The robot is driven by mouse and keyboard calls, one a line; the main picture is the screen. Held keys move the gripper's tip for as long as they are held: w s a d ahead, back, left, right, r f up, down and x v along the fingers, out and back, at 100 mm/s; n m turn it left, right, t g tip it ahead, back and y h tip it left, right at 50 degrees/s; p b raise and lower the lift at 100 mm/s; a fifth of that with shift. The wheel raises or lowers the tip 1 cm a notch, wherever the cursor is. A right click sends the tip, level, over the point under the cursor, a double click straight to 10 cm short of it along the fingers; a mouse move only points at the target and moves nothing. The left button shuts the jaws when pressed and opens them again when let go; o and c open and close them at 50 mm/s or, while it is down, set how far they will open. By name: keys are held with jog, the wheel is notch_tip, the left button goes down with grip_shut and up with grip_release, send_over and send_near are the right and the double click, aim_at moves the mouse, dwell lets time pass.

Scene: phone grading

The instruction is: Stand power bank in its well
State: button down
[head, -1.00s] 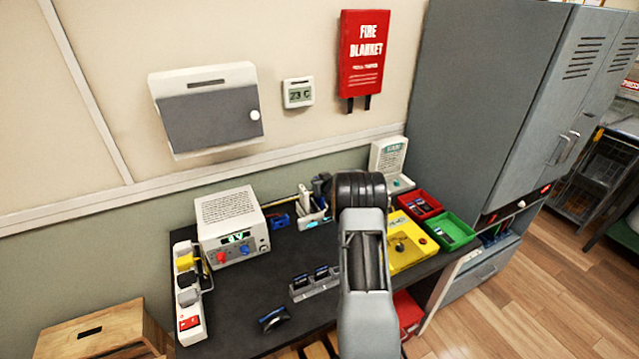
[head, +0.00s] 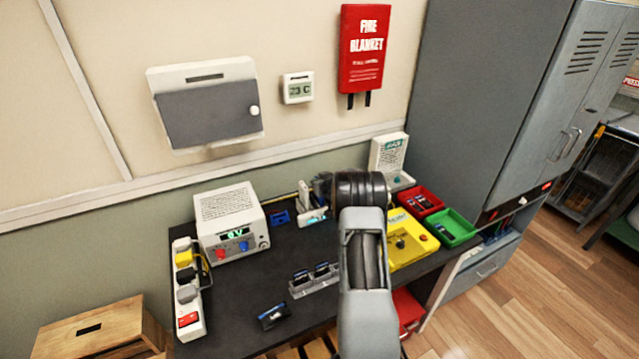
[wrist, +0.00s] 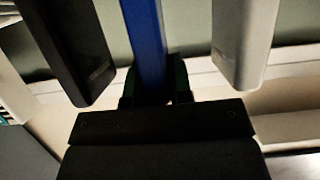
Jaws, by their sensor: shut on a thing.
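In the wrist view my gripper (wrist: 155,84) is shut on a narrow blue bar, which looks like the power bank (wrist: 145,40) seen edge-on. It stands up between dark green pads, with clear gaps to the dark and pale bars on either side. In the head view my gripper and the held power bank are mostly hidden behind my arm, toward the back of the bench. A pale upright holder (head: 305,197) shows just left of my arm; I cannot tell whether it is the well. The power bank's lower end is not clear.
Front-left bench is fairly clear.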

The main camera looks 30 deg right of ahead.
jog(key=shift+f, duration=0.15)
jog(key=c, duration=0.9)
grip_release()
jog(key=shift+c, duration=0.2)
jog(key=b+v, duration=0.1)
jog(key=v, duration=1.2)
jog(key=shift+s+b, duration=0.4)
